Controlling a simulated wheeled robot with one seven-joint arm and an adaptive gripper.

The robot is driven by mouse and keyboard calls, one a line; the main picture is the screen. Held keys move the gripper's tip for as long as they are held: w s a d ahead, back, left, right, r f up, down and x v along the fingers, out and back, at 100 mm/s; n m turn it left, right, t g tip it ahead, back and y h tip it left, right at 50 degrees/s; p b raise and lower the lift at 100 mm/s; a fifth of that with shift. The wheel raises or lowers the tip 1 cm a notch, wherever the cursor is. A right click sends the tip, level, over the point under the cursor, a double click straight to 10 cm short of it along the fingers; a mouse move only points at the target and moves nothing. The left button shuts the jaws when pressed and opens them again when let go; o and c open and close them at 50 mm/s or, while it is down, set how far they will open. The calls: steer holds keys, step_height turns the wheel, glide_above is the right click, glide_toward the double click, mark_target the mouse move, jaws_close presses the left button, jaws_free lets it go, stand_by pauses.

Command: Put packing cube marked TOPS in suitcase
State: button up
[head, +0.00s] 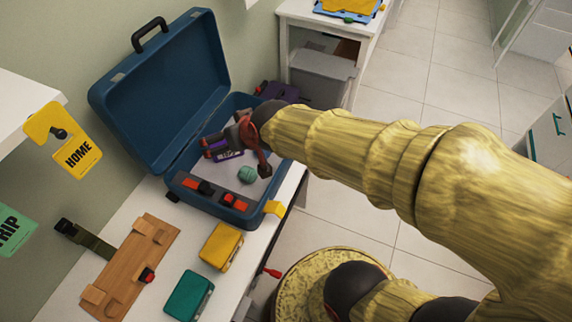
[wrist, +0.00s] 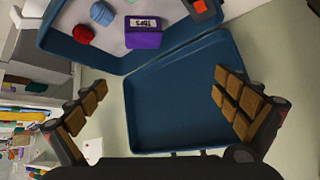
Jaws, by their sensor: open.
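The blue suitcase (head: 212,207) stands open on the white surface, its lid (head: 165,105) tilted up at the back left. The purple packing cube marked TOPS (wrist: 144,40) lies inside the suitcase base in the wrist view, its white label readable. In the head view the cube (head: 229,155) is partly hidden by my gripper. My gripper (head: 238,158) is over the suitcase base with its fingers spread. In the wrist view my gripper (wrist: 160,85) has nothing between its fingers, and the cube is apart from them.
A teal ball-like item (head: 247,175) and a red round item (wrist: 83,34) lie in the suitcase. Yellow (head: 221,246) and green (head: 189,295) cubes and a wooden tray (head: 118,285) are in front. HOME (head: 80,150) and TRIP (head: 14,230) tags hang at left.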

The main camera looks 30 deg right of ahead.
steer(key=s+d+r+g, duration=0.1)
steer(key=s+d+r, duration=0.1)
steer(key=s, duration=0.6)
steer(key=s+d+r+g+h, duration=0.1)
steer(key=s+d+r, duration=0.2)
steer(key=s, duration=0.6)
steer(key=shift+s+g, duration=0.2)
steer(key=shift+g, duration=0.2)
